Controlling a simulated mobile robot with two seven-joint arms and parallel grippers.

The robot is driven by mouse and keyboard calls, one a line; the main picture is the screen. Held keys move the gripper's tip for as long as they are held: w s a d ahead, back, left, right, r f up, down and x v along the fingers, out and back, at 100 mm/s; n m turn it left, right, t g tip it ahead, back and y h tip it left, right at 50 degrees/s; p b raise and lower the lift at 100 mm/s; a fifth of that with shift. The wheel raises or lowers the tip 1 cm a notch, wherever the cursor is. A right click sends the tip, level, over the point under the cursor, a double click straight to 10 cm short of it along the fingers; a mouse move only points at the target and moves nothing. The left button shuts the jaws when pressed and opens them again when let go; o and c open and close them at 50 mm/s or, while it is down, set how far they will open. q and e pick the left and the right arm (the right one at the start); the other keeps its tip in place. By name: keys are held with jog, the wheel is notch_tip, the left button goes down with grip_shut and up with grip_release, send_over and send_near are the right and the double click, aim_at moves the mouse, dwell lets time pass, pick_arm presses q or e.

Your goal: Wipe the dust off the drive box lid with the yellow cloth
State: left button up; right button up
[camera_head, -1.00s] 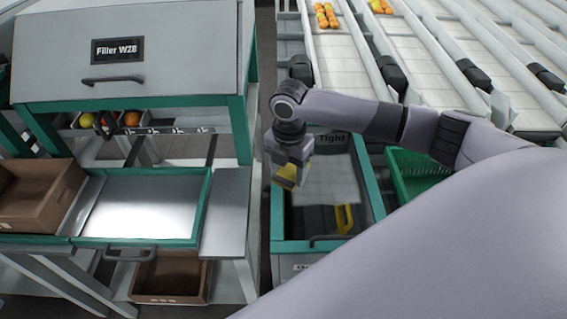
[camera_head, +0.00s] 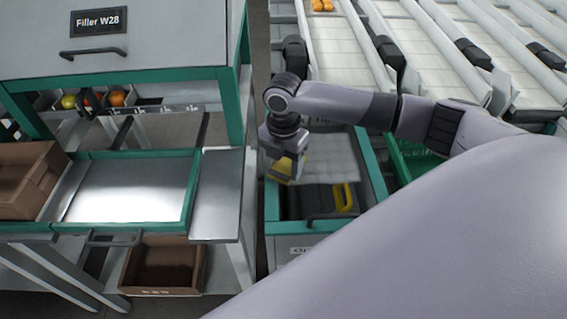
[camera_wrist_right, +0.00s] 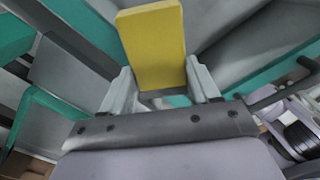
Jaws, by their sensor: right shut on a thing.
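My right gripper (camera_head: 284,155) is shut on the yellow cloth (camera_head: 287,168), which looks like a thick folded pad. The cloth (camera_wrist_right: 152,45) also shows between both fingers in the right wrist view. They are over the left part of a green-framed box (camera_head: 272,206), to the right of the filler. A pale grey panel (camera_head: 335,160) lies inside that frame; I cannot tell for sure whether it is the drive box lid. No dust can be made out. I cannot tell whether the cloth touches a surface. My left gripper is not in view.
A yellow handle-like thing (camera_head: 343,197) and a dark front handle (camera_head: 328,219) are at the box's front. The filler cabinet (camera_head: 150,45) and metal tray (camera_head: 130,190) stand left, with brown crates (camera_head: 30,185) around. A green crate (camera_head: 417,165) and sorting lanes (camera_head: 350,45) lie right and behind.

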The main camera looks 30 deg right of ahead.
aim_at(300, 178)
jog(key=shift+f+b, duration=0.3)
jog(key=shift+f, duration=0.7)
dwell(0.4)
jog(key=shift+s+d+r+p, duration=0.25)
jog(key=shift+s+d+p, duration=0.15)
jog(key=shift+d+p, duration=0.35)
jog(key=shift+s+d+p, duration=0.4)
jog(key=shift+d+p, duration=0.15)
jog(key=shift+p, duration=0.15)
jog(key=shift+s+d+f, duration=0.1)
jog(key=shift+s+d, duration=0.1)
jog(key=shift+d, duration=0.2)
